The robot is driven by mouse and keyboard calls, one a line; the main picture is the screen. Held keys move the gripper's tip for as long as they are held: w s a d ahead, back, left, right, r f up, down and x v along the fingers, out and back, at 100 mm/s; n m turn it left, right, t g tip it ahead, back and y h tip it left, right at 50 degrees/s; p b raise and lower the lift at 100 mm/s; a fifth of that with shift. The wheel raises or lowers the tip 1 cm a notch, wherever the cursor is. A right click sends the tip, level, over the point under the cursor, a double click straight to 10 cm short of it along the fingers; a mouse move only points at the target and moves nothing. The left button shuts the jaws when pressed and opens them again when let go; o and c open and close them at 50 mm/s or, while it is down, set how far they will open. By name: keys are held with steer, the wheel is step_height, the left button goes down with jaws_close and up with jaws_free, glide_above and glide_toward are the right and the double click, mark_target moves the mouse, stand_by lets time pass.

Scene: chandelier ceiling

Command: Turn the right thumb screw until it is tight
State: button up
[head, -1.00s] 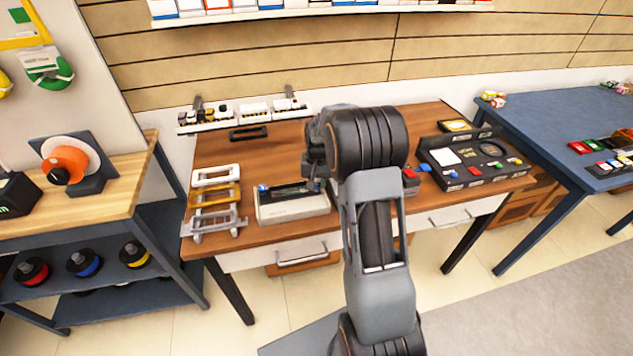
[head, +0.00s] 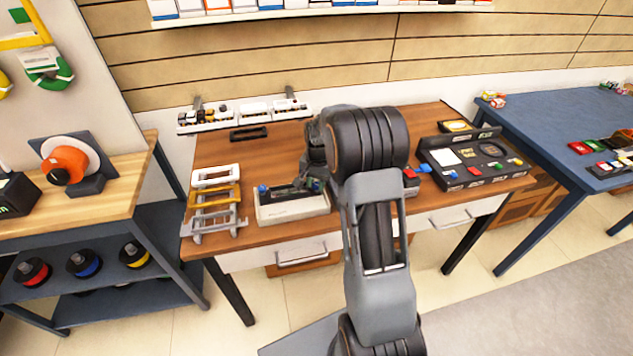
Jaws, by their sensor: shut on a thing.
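A pale fixture (head: 292,209) with a dark slot along its top stands near the front edge of the wooden workbench. A blue left thumb screw (head: 263,189) shows at its left end. My gripper (head: 315,184) is low over the fixture's right end, shut on the right thumb screw. That screw is mostly hidden by the gripper, with only a little blue showing. How tight it sits cannot be seen.
White and yellow rail frames (head: 214,200) lie left of the fixture. A dark control panel (head: 474,160) with coloured buttons stands at the right of the workbench (head: 218,150). A small black tray (head: 249,133) lies behind. The bench middle behind the fixture is clear.

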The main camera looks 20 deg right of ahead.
steer(key=o, duration=0.9)
steer(key=shift+r, duration=0.15)
steer(key=r, duration=1.3)
steer(key=shift+s+d+r, duration=0.2)
steer(key=shift+r, duration=0.1)
steer(key=s+a+n+t, duration=0.1)
steer(key=s+a+n, duration=0.2)
steer(key=s, duration=0.4)
steer(key=s+a+n+t, duration=0.1)
steer(key=s+a+n, duration=0.2)
steer(key=s, duration=0.4)
steer(key=s+a+n+t+p, duration=0.1)
steer(key=s+a+n, duration=0.2)
steer(key=s+a, duration=0.2)
steer(key=shift+s+a, duration=0.15)
steer(key=shift+s, duration=1.25)
